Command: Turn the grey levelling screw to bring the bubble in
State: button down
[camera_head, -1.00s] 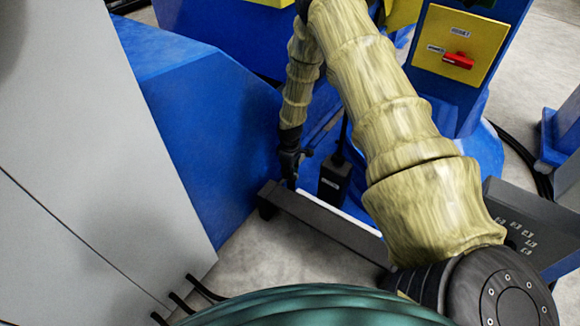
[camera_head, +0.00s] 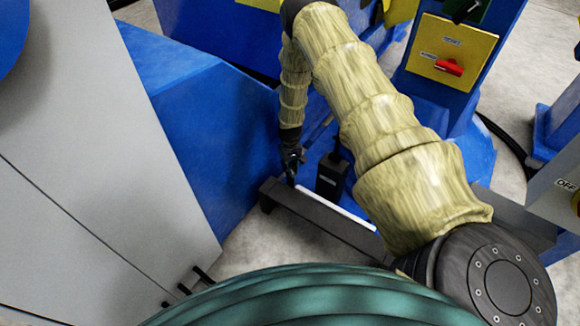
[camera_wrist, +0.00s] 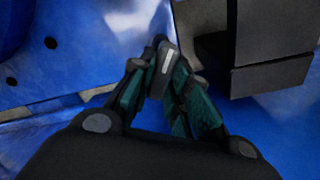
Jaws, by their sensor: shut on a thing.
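My gripper (camera_head: 291,165) points down low beside the blue machine, near the left end of a dark bar. In the wrist view its two fingers (camera_wrist: 163,85) close in on a small grey piece with a white mark, which looks like the grey levelling screw (camera_wrist: 168,62). The gripper is shut on it. The screw's shaft is hidden by the fingers, and in the head view the screw is too small to make out. No bubble can be made out in either view.
A black box (camera_head: 331,177) stands just right of my gripper. The dark bar (camera_head: 310,212) runs below it, with a white strip along it. A blue housing (camera_head: 200,125) and a grey cabinet (camera_head: 90,150) are on the left. A yellow panel with a red switch (camera_head: 449,67) is at upper right.

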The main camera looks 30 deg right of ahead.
aim_at(290, 168)
jog(key=shift+w+d, duration=0.1)
dwell(0.4)
jog(key=c, duration=1.4)
grip_release()
jog(key=shift+o, duration=0.2)
jog(key=shift+r, duration=0.1)
notch_tip(290, 168, up, 12)
